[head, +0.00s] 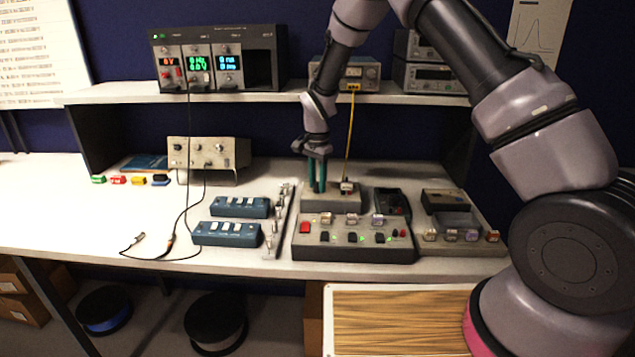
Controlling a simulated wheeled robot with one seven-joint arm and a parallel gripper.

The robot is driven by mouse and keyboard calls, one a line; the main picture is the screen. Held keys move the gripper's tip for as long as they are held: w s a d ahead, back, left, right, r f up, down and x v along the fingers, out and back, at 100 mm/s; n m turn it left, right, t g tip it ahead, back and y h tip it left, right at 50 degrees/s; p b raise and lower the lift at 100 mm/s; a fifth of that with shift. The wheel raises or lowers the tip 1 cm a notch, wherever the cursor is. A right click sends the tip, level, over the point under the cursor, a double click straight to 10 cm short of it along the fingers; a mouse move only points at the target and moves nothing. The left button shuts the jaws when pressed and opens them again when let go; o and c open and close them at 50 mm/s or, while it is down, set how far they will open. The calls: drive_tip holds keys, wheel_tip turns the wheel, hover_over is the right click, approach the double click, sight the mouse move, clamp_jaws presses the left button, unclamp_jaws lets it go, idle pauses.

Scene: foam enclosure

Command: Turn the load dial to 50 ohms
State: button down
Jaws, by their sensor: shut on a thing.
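My gripper (317,188) points straight down, its teal fingers close together at the left part of a small grey box (331,203). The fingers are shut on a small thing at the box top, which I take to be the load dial. The dial itself is hidden by the fingers, so its pointer and ohm markings cannot be read. A yellow cable (350,135) runs down from an instrument (345,75) on the shelf to a connector (347,187) on the box, just right of the fingers.
A control panel (340,250) with a red switch and several knobs stands in front of the box. A dark tray (391,202) is close on the right. Blue switch boxes (228,233) lie to the left. The shelf (220,97) overhangs behind. The bench's left side is mostly clear.

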drive_tip(key=n, duration=0.8)
drive_tip(key=shift+n, duration=0.3)
drive_tip(key=n, duration=0.4)
drive_tip(key=shift+n, duration=2.1)
drive_tip(key=c, duration=0.5)
unclamp_jaws()
drive_tip(key=shift+c, duration=0.2)
